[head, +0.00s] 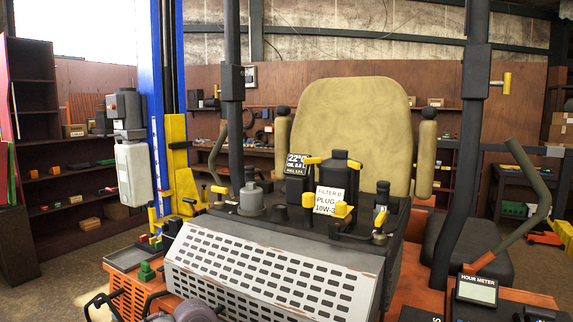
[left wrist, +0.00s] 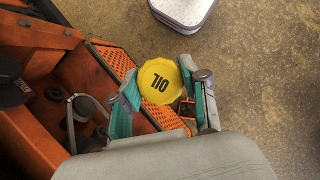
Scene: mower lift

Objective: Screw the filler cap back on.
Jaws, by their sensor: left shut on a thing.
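The yellow filler cap (left wrist: 160,82), marked OIL, shows face-on in the left wrist view. My left gripper (left wrist: 165,100) has its teal fingers on either side of the cap and is shut on it. An orange slotted panel (left wrist: 118,66) lies behind the cap. Whether the cap touches the filler neck cannot be told, since the cap and fingers hide what is under it. In the head view I cannot make out my left gripper or this cap for certain. My right gripper is in neither view.
The mower's pale slotted cover (head: 270,265) fills the front of the head view. Behind it stand the seat (head: 345,135), dark upright posts and several yellow-topped fittings. A blue lift column (head: 160,100) stands at left, a white canister (head: 133,177) beside it. Bare floor (left wrist: 260,90) lies right of the cap.

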